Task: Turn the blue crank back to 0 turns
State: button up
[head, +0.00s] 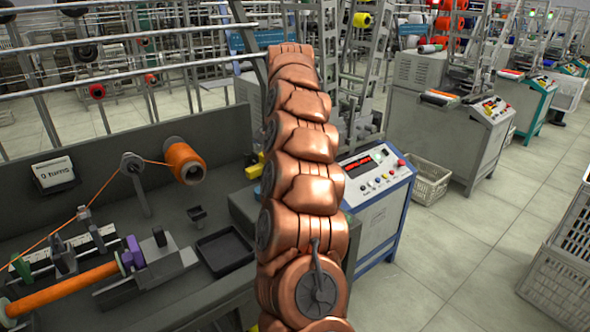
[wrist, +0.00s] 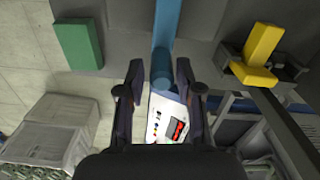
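In the wrist view, the blue crank (wrist: 166,28) comes down from the top edge and ends in a round blue handle (wrist: 162,76). My gripper (wrist: 160,78) is open, with one dark finger on each side of the handle and a gap visible on both sides. How deep the handle sits between the fingers I cannot tell. In the head view, my copper arm hides the crank and the gripper. A small sign (head: 54,173) at the left reads what looks like "9 turns"; the digit is too small to be sure.
An orange spool (head: 185,163) feeds thread past a grey guide post to an orange bobbin (head: 62,289). A black tray (head: 224,251) lies on the bench. A control box (head: 376,180) stands right of my arm. A yellow block (wrist: 263,43) and a green block (wrist: 79,44) flank the crank.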

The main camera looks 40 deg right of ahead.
jog(key=shift+m, duration=0.7)
jog(key=shift+p, duration=0.3)
jog(key=shift+w, duration=0.1)
